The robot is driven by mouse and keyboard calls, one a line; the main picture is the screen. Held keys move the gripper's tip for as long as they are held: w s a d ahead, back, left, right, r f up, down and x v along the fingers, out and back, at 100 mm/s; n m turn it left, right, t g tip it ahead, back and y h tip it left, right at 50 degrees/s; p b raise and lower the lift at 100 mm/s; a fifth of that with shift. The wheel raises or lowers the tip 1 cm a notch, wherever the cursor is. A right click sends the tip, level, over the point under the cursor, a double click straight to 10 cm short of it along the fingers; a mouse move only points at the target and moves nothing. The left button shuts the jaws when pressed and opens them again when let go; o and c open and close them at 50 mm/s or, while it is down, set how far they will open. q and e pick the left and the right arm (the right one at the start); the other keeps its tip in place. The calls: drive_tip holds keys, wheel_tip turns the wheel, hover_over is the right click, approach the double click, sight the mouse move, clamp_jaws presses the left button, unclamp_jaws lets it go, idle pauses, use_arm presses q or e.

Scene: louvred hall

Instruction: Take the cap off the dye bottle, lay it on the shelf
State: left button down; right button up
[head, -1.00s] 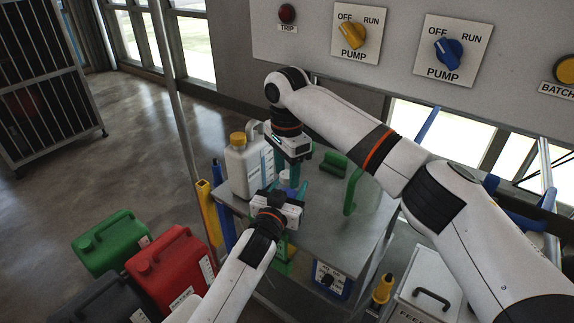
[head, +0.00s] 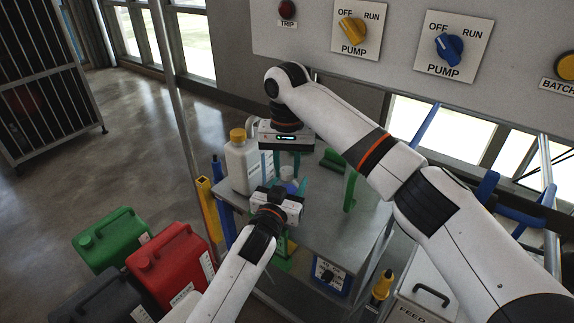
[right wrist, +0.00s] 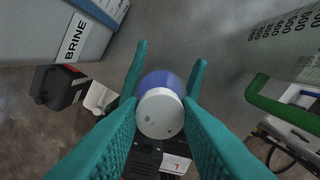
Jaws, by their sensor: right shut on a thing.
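My right gripper (right wrist: 159,112) is shut on the white round cap (right wrist: 160,114), one teal finger on each side. It points down in the head view (head: 286,172). The blue dye bottle (right wrist: 160,80) shows just beyond the cap; I cannot tell whether the two are apart. In the head view the bottle (head: 291,187) is mostly hidden. My left gripper (head: 286,190) comes from the front, its fingers on either side of the bottle. I cannot tell whether they press on it. The shelf (head: 335,228) is the grey top below.
A white jug with a yellow cap (head: 240,165) stands left on the shelf. A green-handled container (head: 351,188) stands right. Bare shelf lies in front of it. Red (head: 168,262) and green (head: 110,240) canisters are at lower left. A pump panel (head: 400,40) hangs above.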

drive_tip(key=n, duration=0.6)
drive_tip(key=shift+n, duration=0.3)
drive_tip(key=n, duration=1.2)
drive_tip(key=shift+n, duration=0.3)
drive_tip(key=n, duration=0.6)
drive_tip(key=shift+r, duration=0.3)
drive_tip(key=shift+r, duration=0.9)
